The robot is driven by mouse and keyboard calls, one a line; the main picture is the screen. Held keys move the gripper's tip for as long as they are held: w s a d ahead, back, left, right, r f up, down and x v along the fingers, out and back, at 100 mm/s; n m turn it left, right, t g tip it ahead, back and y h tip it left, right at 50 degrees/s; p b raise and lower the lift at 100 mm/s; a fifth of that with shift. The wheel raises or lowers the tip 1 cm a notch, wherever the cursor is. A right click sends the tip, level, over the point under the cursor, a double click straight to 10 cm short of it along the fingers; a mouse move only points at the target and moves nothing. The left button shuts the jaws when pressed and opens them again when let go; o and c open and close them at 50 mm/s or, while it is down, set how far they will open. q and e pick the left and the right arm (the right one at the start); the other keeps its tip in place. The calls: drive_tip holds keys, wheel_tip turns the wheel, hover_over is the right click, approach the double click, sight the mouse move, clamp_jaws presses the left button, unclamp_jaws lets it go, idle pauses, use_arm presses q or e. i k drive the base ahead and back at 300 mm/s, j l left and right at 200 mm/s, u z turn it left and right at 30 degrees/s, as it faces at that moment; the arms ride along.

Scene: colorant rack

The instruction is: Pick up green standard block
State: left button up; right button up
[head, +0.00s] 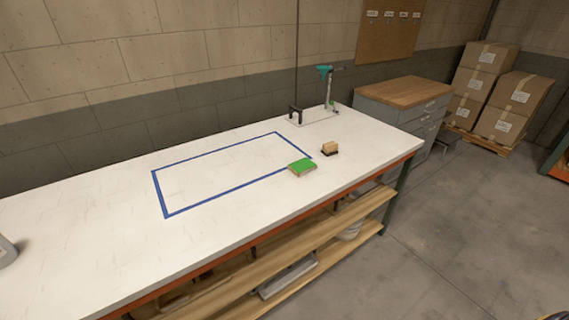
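The green block (302,167) lies flat on the white tabletop (110,225). It has a green top and tan sides. It sits at the right end of the blue-outlined rectangle (210,199), by its near right corner. No gripper is clearly in view, and nothing touches the block from above.
A small tan block on a dark base (330,148) stands just right of the green block. A grey object (6,252) is cut off at the left edge. The table's left part is mostly clear.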

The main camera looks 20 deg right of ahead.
sight(301, 167)
drive_tip(key=l+u, duration=0.4)
drive_tip(key=l, duration=0.2)
drive_tip(key=l+u, duration=0.4)
drive_tip(key=l, duration=0.2)
drive_tip(key=l+u, duration=0.15)
drive_tip(key=l, duration=0.3)
drive_tip(key=k+l+u, duration=0.1)
drive_tip(key=l, duration=0.3)
drive_tip(key=k+l, duration=0.05)
